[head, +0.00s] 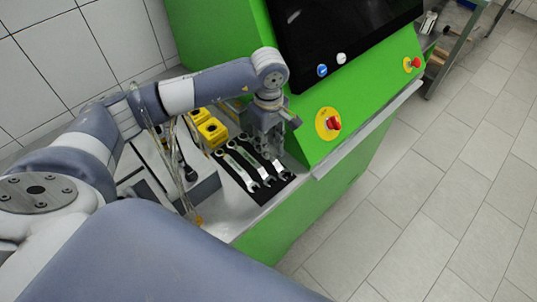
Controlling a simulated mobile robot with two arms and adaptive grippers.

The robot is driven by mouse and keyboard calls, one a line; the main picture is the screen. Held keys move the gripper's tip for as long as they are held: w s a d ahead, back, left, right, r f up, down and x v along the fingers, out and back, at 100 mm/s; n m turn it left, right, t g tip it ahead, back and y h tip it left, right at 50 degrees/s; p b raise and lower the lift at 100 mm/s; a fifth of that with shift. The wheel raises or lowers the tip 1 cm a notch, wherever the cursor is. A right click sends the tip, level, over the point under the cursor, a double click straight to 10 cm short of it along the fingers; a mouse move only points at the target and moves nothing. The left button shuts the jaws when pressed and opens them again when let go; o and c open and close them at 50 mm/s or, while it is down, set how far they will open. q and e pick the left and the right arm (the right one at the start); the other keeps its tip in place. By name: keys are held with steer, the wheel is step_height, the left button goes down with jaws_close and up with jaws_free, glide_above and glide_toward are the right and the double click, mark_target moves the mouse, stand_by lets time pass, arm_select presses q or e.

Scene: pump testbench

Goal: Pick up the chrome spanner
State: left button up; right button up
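Several silver-coloured open-ended spanners (241,171) lie side by side on a black mat (255,198) on the green bench's worktop. They look alike at this size, so I cannot tell which is the chrome one. My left gripper (270,153) points down over the right-hand part of the mat, close above the far right spanner. It hides part of that spanner and the mat's upper right. I cannot tell whether its fingers are open or shut, or whether they touch a spanner. My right gripper is not in view.
The green bench housing (349,106) with a dark screen (345,30) rises right behind the gripper. A red emergency stop button (333,123) is on its sloped panel. Yellow blocks (212,131) stand left of the mat. Tiled floor (440,200) is clear at right.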

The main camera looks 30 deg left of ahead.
arm_select(q)
steer(key=shift+f, duration=0.25)
steer(key=f+p, duration=0.2)
steer(key=f, duration=0.1)
steer(key=f+p, duration=0.1)
steer(key=shift+w+a+f, duration=0.1)
steer(key=shift+w+f, duration=0.15)
steer(key=shift+f, duration=0.35)
jaws_close()
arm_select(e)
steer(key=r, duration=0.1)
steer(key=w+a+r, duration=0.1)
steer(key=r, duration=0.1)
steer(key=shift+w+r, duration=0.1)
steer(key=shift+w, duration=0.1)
